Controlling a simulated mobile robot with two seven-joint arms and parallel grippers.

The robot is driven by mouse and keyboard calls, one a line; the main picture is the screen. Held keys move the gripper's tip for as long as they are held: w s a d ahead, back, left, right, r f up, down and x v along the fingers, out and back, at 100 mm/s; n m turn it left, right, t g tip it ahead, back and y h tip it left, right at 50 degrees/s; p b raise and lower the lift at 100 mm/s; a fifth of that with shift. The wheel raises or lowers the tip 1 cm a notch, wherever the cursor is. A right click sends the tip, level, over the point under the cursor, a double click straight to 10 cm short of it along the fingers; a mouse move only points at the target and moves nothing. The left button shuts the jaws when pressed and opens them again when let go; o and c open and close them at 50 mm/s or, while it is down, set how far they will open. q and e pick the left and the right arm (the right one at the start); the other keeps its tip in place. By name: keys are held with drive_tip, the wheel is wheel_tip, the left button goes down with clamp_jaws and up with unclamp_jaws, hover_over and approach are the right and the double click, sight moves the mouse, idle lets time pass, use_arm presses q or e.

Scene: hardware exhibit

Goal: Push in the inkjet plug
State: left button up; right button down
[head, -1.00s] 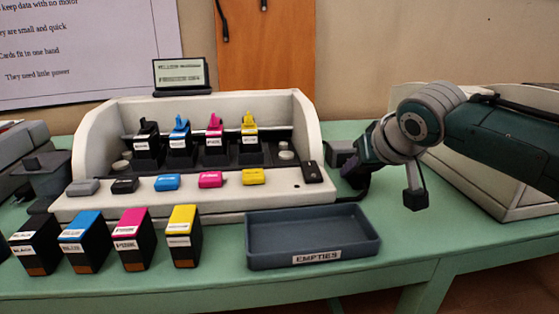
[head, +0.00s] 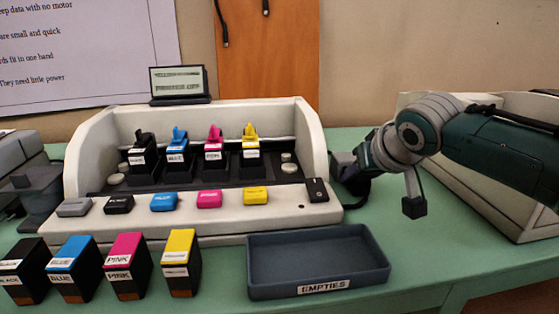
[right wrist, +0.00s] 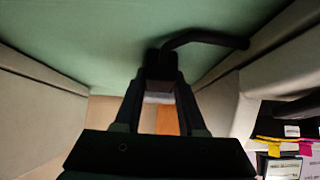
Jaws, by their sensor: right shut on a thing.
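The inkjet printer (head: 240,224) is a long white unit on the green table, with black, blue, pink and yellow cartridges in its bay. My right gripper (head: 347,168) is just beyond the printer's right end. In the right wrist view its fingers (right wrist: 161,95) are closed on a dark block, which looks like the plug (right wrist: 160,66). A black cable (right wrist: 205,38) runs from near the block to the right. In the head view the cable (head: 358,200) bends down beside the printer's right side. Whether the plug touches a socket is hidden. My left gripper is out of view.
A dark blue EMPTIES tray (head: 318,288) lies in front of the printer at right. Several boxed cartridges, including a yellow one (head: 180,264), stand at front left. A small screen (head: 178,84) stands behind. A beige casing (head: 500,215) is at right.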

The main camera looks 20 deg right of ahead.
drive_tip(key=shift+d+f, duration=0.1)
drive_tip(key=shift+f, duration=0.05)
drive_tip(key=c, duration=0.9)
unclamp_jaws()
drive_tip(key=o, duration=0.4)
drive_tip(key=shift+w, duration=0.15)
drive_tip(key=shift+s+r+p, duration=0.35)
drive_tip(key=shift+r, duration=0.25)
drive_tip(key=p+v, duration=0.4)
drive_tip(key=v, duration=0.3)
drive_tip(key=shift+s+a+r, duration=0.2)
drive_tip(key=shift+s+r, duration=0.05)
drive_tip(key=shift+s, duration=0.05)
drive_tip(key=shift+s+a+r, duration=0.1)
drive_tip(key=shift+s+r, duration=0.25)
drive_tip(key=shift+s, duration=0.1)
